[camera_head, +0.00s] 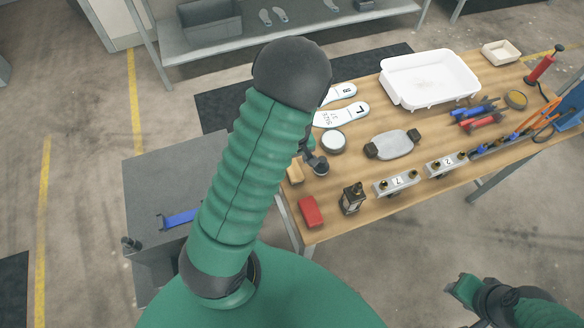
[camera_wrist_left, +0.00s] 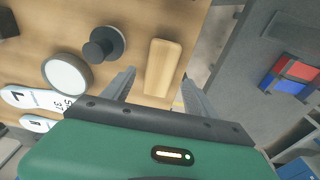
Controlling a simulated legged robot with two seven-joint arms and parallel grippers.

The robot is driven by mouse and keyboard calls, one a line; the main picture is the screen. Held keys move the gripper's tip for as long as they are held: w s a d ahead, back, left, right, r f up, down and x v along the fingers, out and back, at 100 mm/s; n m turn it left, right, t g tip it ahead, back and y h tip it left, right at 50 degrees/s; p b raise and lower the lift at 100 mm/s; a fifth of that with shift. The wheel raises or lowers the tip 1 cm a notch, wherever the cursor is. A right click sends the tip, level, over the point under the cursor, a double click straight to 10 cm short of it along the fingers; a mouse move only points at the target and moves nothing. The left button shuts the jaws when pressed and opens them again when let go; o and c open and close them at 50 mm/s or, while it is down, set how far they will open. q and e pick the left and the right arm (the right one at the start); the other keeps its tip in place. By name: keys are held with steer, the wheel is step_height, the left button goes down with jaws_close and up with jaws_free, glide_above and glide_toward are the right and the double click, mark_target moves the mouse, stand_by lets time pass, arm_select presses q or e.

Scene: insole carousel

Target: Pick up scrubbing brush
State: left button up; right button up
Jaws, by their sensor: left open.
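A pale wooden block, which looks like the scrubbing brush (camera_wrist_left: 163,67), lies near the table edge in the left wrist view. In the head view the brush (camera_head: 296,173) is partly covered by my left arm. My left gripper (camera_wrist_left: 158,78) is open and empty, with its two fingers pointing at the near end of the brush; I cannot tell how far above it they are. In the head view this gripper is mostly hidden behind my arm. Part of my right arm shows at the lower right of the head view; its fingers are not clear.
A dark round knob (camera_wrist_left: 105,45) stands beside the brush, and a round tin (camera_wrist_left: 66,75) lies farther left. A red block (camera_head: 311,212) and a black lantern-like item (camera_head: 352,198) sit near the table's front edge. A grey cabinet (camera_head: 150,185) stands left of the wooden table (camera_head: 345,222).

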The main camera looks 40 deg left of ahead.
mark_target(292, 166)
arm_select(q)
steer(key=f, duration=0.1)
steer(key=d+f, duration=0.1)
steer(key=shift+f, duration=0.8)
steer(key=shift+w+a+f, duration=0.1)
steer(key=shift+a+f, duration=0.1)
steer(key=shift+a, duration=0.1)
steer(key=shift+a+f, duration=0.1)
steer(key=shift+a, duration=0.35)
steer(key=shift+c, duration=1.9)
steer(key=shift+d, duration=0.5)
steer(key=c, duration=0.7)
jaws_close()
steer(key=shift+a, duration=0.2)
steer(key=shift+a+r, duration=0.15)
steer(key=shift+r, duration=0.15)
steer(key=r, duration=1)
steer(key=shift+d+p, duration=0.3)
steer(key=shift+d, duration=0.05)
steer(key=shift+a+f, duration=0.1)
arm_select(e)
steer(key=shift+s+d+r, duration=0.15)
steer(key=shift+d+r, duration=0.1)
steer(key=shift+d, duration=0.3)
